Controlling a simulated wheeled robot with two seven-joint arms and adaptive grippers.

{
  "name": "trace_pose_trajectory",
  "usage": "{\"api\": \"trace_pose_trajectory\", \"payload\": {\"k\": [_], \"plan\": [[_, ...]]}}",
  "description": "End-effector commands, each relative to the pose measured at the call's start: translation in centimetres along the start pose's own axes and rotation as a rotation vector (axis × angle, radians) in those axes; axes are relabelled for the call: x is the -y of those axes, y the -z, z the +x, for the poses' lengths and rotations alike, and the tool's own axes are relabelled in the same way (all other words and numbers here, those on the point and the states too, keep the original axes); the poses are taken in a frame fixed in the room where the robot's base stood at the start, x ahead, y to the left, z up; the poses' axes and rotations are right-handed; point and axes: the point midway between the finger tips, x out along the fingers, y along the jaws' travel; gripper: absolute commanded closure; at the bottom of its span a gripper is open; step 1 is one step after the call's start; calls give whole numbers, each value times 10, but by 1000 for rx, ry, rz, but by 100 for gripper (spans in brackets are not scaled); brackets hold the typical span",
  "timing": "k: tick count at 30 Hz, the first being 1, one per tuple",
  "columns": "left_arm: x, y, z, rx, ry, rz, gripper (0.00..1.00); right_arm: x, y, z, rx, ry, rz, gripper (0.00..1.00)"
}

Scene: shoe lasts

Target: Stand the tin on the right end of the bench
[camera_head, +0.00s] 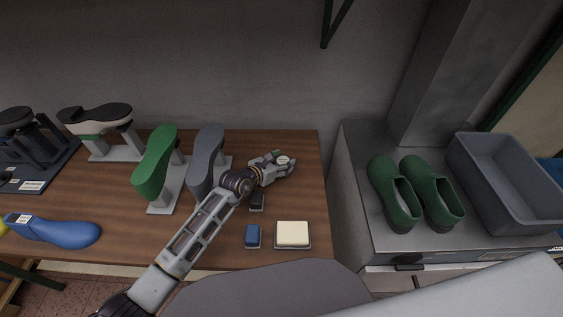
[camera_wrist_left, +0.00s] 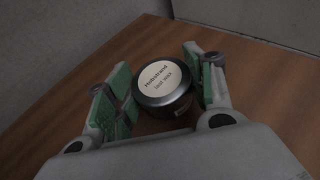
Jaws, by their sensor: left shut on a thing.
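The tin (camera_wrist_left: 163,84) is a short dark round tin with a pale lid label reading "Hobstrand last wax". In the head view its pale lid (camera_head: 283,160) shows at the right end of the wooden bench (camera_head: 305,190). My left gripper (camera_head: 281,163) is shut on it. In the left wrist view the green pads of the left gripper (camera_wrist_left: 160,75) are on either side of the tin. The tin looks upright, lid up. I cannot tell whether its base touches the bench. My right gripper is not in view.
Green (camera_head: 157,165) and grey (camera_head: 206,160) lasts stand left. Beyond a gap, a grey counter (camera_head: 385,245) bears green clogs (camera_head: 433,192) and a grey bin (camera_head: 510,185).

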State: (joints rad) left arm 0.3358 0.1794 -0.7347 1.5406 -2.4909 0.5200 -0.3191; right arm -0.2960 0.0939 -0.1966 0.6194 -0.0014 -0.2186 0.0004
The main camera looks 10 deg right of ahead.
Motion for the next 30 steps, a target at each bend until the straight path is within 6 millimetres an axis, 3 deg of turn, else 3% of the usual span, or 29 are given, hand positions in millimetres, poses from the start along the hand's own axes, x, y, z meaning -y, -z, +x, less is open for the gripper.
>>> {"api": "trace_pose_trajectory", "payload": {"k": [2,3,7,22,30], "plan": [[0,2,1,1,0,0,73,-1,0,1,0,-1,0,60],[0,2,1,0,0,0,42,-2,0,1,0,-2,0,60],[0,1,1,0,0,-1,25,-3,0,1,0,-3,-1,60],[0,-2,-1,0,0,-1,25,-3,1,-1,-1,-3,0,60],[0,-1,-18,0,0,-2,25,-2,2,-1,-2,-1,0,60]]}}
